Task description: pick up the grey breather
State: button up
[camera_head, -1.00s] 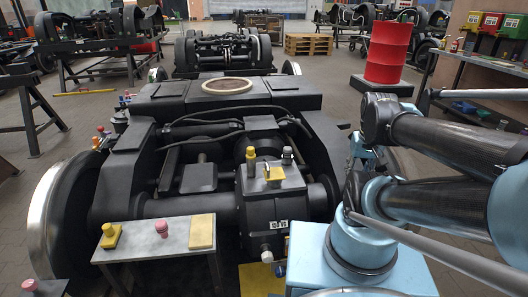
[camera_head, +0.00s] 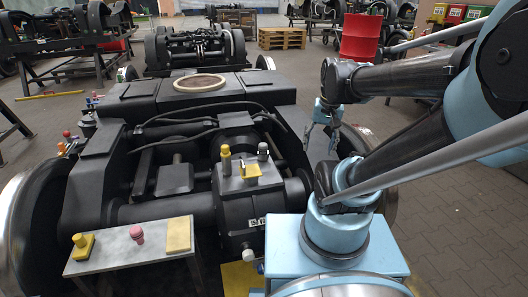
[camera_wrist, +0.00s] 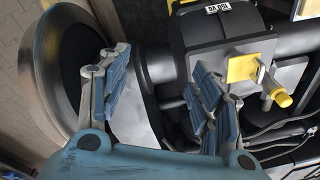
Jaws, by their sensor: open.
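The yellow breather (camera_wrist: 278,96) and yellow plate (camera_wrist: 242,68) show there; I cannot make out the grey breather.
The bogie frame and wheels surround the gearbox. A red barrel (camera_head: 360,38) stands behind my arm. Floor at right is clear.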

jog(key=w+a+r+m+g+y, duration=0.1)
jog(key=w+a+m, duration=0.35)
jog(key=w, duration=0.75)
jog(key=w+a+r+m+g+y, duration=0.1)
jog(key=w+a+r+m+g, duration=0.3)
jog(key=w, duration=0.7)
jog(key=m+t+y, duration=0.1)
jog(key=m, duration=0.1)
send_over(264, 144)
jog(key=w+d, duration=0.2)
jog(key=f, duration=1.6)
jog(key=shift+s+a+f, duration=0.1)
jog(key=shift+a+f, duration=0.1)
jog(key=shift+f, duration=0.15)
jog(key=shift+x, duration=3.2)
jog(key=shift+s, duration=0.1)
jog(key=shift+c, duration=0.6)
jog(key=c, duration=1.1)
